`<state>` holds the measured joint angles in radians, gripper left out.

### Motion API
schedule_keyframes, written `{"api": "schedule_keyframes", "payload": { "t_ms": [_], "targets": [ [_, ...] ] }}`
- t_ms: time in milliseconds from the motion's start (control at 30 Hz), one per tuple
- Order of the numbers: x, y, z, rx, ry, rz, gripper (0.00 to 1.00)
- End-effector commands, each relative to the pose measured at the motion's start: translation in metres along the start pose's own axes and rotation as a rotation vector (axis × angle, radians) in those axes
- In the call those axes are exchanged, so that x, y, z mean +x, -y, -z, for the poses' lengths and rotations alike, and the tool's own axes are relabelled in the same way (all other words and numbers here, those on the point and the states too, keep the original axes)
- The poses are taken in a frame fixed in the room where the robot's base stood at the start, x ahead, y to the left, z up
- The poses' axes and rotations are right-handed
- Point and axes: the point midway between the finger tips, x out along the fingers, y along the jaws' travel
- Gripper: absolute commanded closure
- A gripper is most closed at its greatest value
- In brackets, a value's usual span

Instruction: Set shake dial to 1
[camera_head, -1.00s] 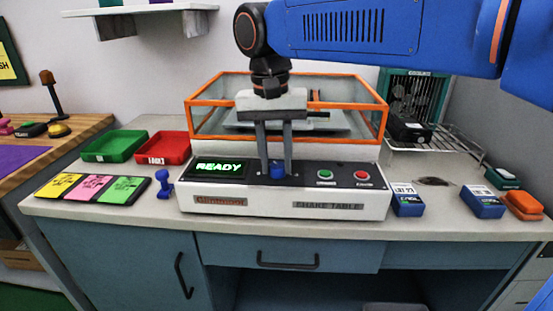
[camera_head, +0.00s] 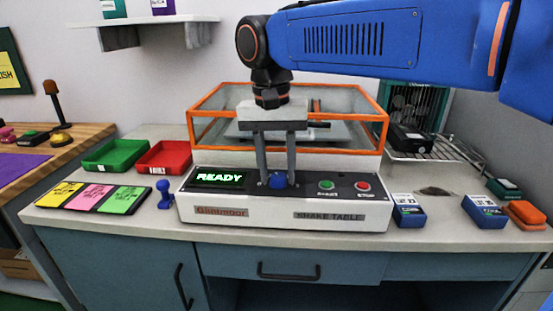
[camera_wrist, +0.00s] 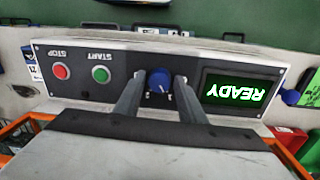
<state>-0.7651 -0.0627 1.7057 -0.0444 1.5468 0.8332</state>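The shake dial is a blue knob (camera_head: 278,181) on the black front panel of the white shake table (camera_head: 260,214). The wrist view also shows the knob (camera_wrist: 159,81), with a small white mark on its near side; its setting is too small to read. My gripper (camera_head: 277,183) points down over the panel, one finger on each side of the knob. In the wrist view the fingers (camera_wrist: 160,85) stand slightly apart from the knob, so my gripper looks open around it. The display (camera_head: 217,178) reads READY.
A green START button (camera_head: 326,184) and a red STOP button (camera_head: 362,186) sit right of the knob. An orange-framed clear enclosure (camera_head: 350,146) stands behind the panel. A blue stamp-like object (camera_head: 165,195) stands left, and a blue box (camera_head: 408,210) lies right of the shake table.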

Motion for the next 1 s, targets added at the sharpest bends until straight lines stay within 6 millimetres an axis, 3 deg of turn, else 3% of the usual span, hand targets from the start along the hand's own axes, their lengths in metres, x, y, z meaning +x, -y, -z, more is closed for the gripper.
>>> {"api": "schedule_keyframes", "payload": {
  "t_ms": [167, 800, 1000],
  "targets": [
    [-0.014, 0.001, 0.0, 0.0, -0.001, 0.002, 0.64],
    [-0.137, 0.001, 0.001, 0.0, -0.002, 0.003, 0.64],
    [-0.163, 0.001, 0.001, 0.0, -0.001, 0.002, 0.64]
  ]
}}
